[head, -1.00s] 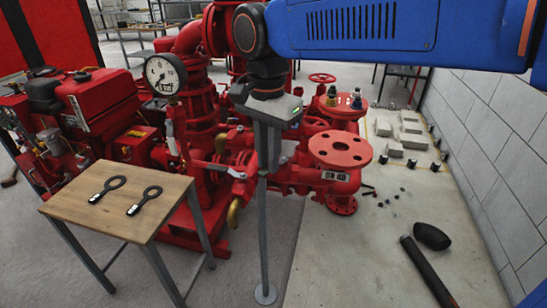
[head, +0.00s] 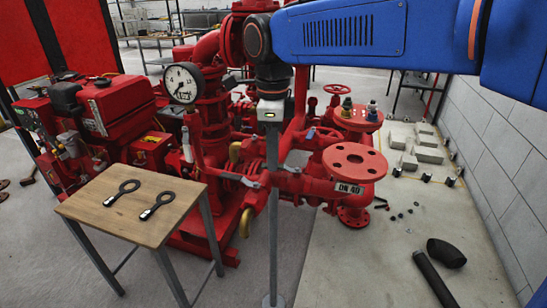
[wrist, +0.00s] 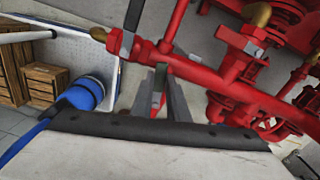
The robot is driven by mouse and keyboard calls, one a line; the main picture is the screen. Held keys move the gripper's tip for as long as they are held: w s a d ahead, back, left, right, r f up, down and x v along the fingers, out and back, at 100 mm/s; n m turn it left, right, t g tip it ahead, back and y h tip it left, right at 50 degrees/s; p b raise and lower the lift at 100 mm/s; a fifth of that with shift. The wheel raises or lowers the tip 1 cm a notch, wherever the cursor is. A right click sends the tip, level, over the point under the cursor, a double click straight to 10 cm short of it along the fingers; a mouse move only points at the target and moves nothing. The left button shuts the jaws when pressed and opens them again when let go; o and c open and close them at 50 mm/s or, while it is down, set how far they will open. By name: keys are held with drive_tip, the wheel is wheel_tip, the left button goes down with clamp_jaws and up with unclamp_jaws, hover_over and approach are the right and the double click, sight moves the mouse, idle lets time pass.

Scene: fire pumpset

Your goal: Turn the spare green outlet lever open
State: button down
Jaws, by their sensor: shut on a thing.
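My gripper (wrist: 161,82) reaches up to the red manifold pipe (wrist: 215,75) in the wrist view. Its two grey fingers are closed on a narrow, dull green piece, the green outlet lever (wrist: 163,69), of which only a little shows. In the head view my gripper's body (head: 270,109) is in front of the red pump piping, and the fingertips and the held lever cannot be made out.
A wooden table (head: 150,228) with two black ring-ended tools stands left. A pressure gauge (head: 182,84) rises behind it. A red flanged pipe (head: 355,160) is right of my gripper. A thin grey post (head: 273,220) stands in front. A black pipe (head: 433,280) lies on the floor.

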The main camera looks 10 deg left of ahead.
drive_tip(key=shift+w+a+m, duration=0.1)
drive_tip(key=shift+w+m, duration=0.6)
drive_tip(key=shift+m, duration=0.6)
drive_tip(key=c, duration=1.7)
unclamp_jaws()
wheel_tip(320, 180, up, 18)
drive_tip(key=shift+f, duration=0.25)
drive_tip(key=shift+w, duration=0.1)
